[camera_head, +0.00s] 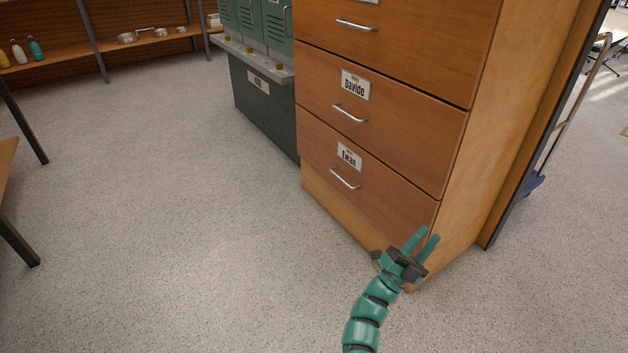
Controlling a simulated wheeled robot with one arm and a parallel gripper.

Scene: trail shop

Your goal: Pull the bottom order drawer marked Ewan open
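The bottom drawer marked Ewan (385,190) is the lowest in a tall wooden cabinet and looks closed, flush with the front. Its white label (349,156) sits above a silver bar handle (345,178). My gripper (425,237) is at the cabinet's lower right, below and to the right of the handle and apart from it. Its two green fingers point up and are spread, with nothing between them. It covers part of the drawer's lower right corner and the cabinet base.
The drawer marked Davide (390,125) is directly above, also closed. Green lockers on a dark bench (262,105) stand left of the cabinet. A trolley (535,180) is at the right. Shelves line the back left. The floor (200,220) before the drawers is clear.

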